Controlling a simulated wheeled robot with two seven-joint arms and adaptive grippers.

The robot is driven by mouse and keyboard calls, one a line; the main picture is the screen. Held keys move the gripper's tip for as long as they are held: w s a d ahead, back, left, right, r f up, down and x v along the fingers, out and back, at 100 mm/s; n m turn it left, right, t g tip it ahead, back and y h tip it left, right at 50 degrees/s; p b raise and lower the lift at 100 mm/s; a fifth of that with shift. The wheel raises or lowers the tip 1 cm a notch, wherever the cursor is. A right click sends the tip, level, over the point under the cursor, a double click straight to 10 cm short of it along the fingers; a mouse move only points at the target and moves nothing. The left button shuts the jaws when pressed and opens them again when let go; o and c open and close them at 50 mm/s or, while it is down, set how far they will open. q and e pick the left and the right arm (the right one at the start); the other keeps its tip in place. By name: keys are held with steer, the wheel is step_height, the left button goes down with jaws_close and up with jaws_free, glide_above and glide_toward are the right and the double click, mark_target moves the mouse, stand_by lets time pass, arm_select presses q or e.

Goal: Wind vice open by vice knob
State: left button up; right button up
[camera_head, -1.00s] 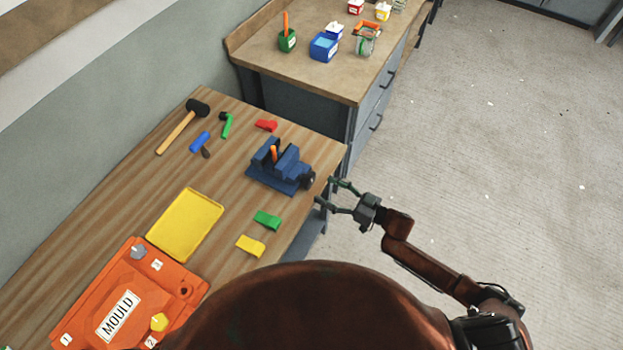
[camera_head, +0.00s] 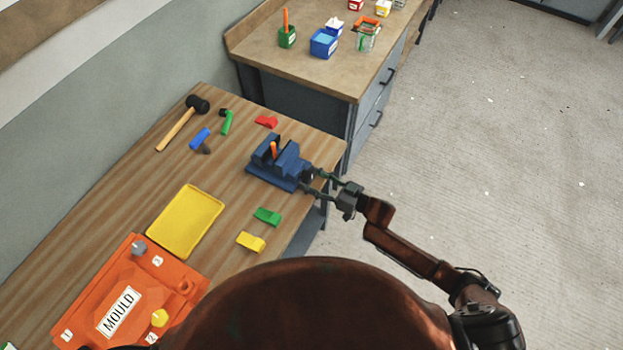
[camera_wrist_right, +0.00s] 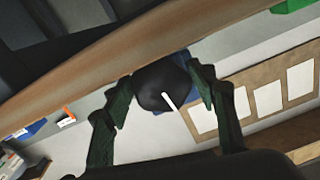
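The blue vice (camera_head: 283,166) stands on the wooden bench near its right edge. An orange piece (camera_head: 274,149) stands upright between its jaws. The dark vice knob (camera_wrist_right: 160,86) has a white mark on its face and sits at the vice's right end. My right gripper (camera_head: 308,179) reaches in from the right, with its fingers spread on either side of the knob. In the right wrist view the two green fingers (camera_wrist_right: 163,84) flank the knob; I cannot tell whether they touch it. My left gripper is not in view.
A green block (camera_head: 267,216) and a yellow block (camera_head: 251,242) lie in front of the vice, a red one (camera_head: 267,122) behind it. Open floor is on the right.

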steer(key=c, duration=0.7)
steer(key=n, duration=0.3)
steer(key=shift+d+n, duration=0.1)
steer(key=shift+n, duration=0.2)
steer(key=shift+w+n+b, duration=0.1)
steer(key=shift+n+b, duration=0.25)
steer(key=shift+n, duration=1.35)
steer(key=o, duration=1.2)
steer(key=shift+c, duration=0.2)
